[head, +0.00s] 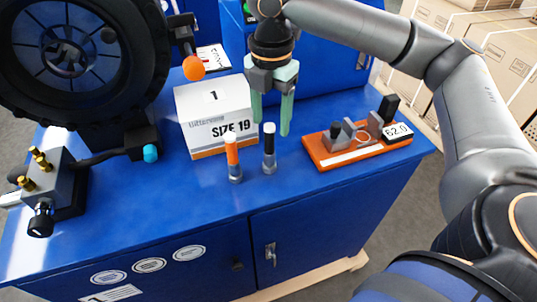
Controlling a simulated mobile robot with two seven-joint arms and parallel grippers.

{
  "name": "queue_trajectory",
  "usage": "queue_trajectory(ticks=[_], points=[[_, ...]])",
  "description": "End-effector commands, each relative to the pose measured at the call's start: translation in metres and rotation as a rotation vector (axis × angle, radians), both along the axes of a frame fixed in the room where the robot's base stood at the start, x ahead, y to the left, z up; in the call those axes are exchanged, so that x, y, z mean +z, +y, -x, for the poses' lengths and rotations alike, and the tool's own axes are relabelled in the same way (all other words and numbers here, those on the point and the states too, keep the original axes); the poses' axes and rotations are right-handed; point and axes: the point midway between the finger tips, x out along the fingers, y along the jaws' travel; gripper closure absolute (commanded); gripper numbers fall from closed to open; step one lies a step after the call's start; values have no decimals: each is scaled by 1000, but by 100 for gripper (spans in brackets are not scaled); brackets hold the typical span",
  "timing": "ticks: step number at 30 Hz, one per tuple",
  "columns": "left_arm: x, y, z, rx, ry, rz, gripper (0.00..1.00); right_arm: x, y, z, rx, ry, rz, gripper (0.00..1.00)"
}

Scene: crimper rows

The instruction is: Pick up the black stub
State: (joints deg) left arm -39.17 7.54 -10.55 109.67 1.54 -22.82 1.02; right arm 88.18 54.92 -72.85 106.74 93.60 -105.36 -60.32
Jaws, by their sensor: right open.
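The black stub (269,146) stands upright on the blue bench, with a white top and a grey base. An orange stub (232,156) of the same form stands just left of it. My right gripper (271,128) points down with its green fingers spread apart and nothing held. Its fingertips show on either side of the black stub's white top, with most of the stub below them. I cannot tell whether the fingers are level with the stub in depth. My left gripper is not in view.
A white box marked SIZE 19 (214,105) stands behind the stubs. An orange-based gauge reading 62.0 (340,157) is to the right. A large black wheel (135,60) and a fitting with brass ports (65,185) are at left. The front of the blue bench (160,215) is clear.

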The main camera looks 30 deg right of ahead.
Motion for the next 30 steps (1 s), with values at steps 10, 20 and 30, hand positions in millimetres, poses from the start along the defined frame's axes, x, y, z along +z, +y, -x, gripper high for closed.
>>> queue_trajectory(ticks=[10, 20, 30], points=[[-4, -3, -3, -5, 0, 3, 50, -38, 0, -1, -1, 1, 1, 37], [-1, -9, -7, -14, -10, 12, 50, -64, 1, -1, 0, -1, 0, 37], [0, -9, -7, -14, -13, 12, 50, -64, 1, -1, 0, -1, 0, 60]])
